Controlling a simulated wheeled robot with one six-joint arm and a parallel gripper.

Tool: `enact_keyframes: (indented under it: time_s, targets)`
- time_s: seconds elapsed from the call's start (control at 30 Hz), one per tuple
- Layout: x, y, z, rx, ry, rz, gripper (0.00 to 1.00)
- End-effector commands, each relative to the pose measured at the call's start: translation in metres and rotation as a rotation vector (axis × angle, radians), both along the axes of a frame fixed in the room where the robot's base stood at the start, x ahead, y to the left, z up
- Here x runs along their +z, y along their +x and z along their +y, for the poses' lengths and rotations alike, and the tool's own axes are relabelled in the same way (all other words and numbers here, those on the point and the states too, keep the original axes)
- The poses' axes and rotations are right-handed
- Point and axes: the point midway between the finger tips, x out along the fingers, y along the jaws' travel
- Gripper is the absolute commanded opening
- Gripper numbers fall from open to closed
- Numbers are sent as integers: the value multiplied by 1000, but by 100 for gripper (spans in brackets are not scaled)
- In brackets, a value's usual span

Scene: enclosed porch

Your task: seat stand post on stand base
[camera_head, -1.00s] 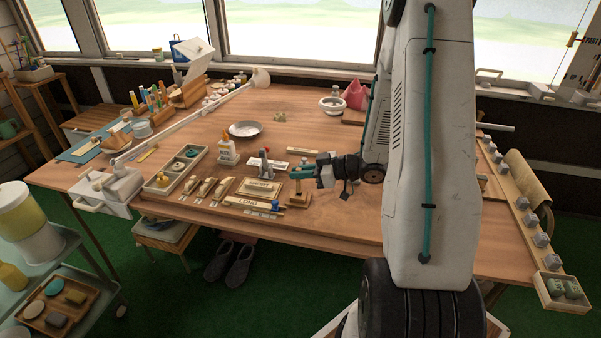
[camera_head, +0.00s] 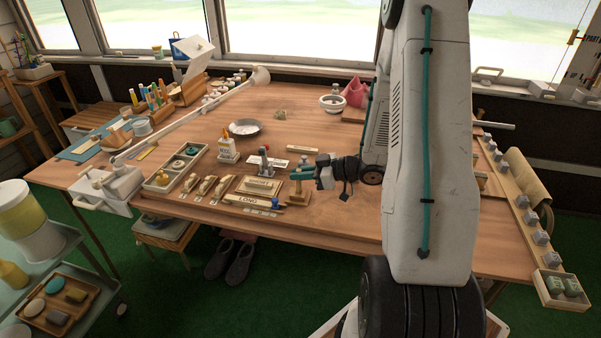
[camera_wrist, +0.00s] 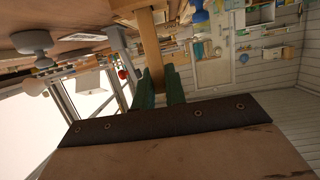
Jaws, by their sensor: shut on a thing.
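My gripper (camera_head: 300,172) is shut on the upper part of the wooden stand post (camera_head: 298,187), near the front of the workbench. The post looks roughly upright, with its lower end at the small wooden stand base (camera_head: 298,203). I cannot tell whether the post is fully down in the base. In the wrist view the green fingers (camera_wrist: 160,88) close on both sides of the post (camera_wrist: 148,45). The post runs to a wooden piece at the top edge, partly cut off.
Left of the post are wooden boards, one marked LONG (camera_head: 248,201), and a blue knobbed piece (camera_head: 275,202). A glue bottle (camera_head: 227,146), a metal dish (camera_head: 245,128) and a divided tray (camera_head: 178,167) stand farther left. The bench front right of the post looks clear.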

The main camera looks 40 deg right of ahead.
Motion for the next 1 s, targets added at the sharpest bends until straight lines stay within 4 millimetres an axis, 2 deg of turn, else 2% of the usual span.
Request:
enact_keyframes:
  time_s: [0.8,0.83,0.9,1.0]
  targets:
    - [-13,0,0,0,0,0,0]
    - [-12,0,0,0,0,0,18]
    - [-12,0,0,0,0,0,38]
    - [-12,0,0,0,0,0,38]
